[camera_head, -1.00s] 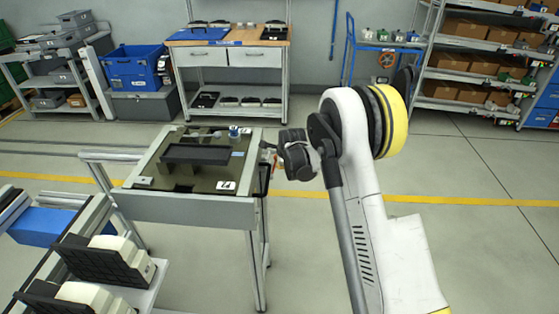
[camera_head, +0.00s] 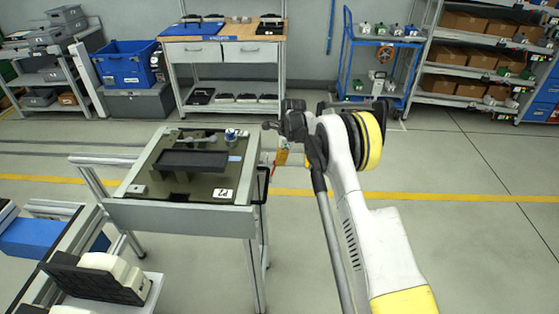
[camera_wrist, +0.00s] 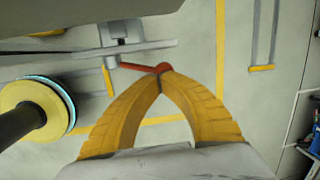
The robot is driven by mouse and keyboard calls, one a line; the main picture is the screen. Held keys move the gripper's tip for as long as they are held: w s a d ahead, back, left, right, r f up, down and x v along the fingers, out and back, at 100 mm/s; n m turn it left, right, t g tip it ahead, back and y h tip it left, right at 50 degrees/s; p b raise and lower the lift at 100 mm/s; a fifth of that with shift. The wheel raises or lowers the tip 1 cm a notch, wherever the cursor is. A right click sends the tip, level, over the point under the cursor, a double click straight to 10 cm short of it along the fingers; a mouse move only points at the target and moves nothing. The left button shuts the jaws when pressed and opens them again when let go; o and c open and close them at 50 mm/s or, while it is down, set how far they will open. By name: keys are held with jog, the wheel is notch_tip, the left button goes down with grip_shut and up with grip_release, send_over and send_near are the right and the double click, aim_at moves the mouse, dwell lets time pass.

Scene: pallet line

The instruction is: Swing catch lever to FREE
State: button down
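A red lever (camera_wrist: 138,67) shows in the wrist view. It runs sideways from a grey bracket (camera_wrist: 122,32) to a rounded end at my fingertips. My gripper (camera_wrist: 160,80) has its two yellow fingers together at the tips, right at that rounded end. I cannot tell whether the tips touch the end or have it between them. Any FREE marking is not readable.
The stand carries a dark tray (camera_head: 194,160) and a small blue-and-white item (camera_head: 231,135). A black loop handle (camera_head: 264,186) sticks out on its right side. The floor to the right is open.

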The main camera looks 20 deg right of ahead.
jog(key=shift+w+d+f, duration=0.1)
jog(key=shift+w+f, duration=0.2)
jog(key=shift+f, duration=0.25)
dwell(0.4)
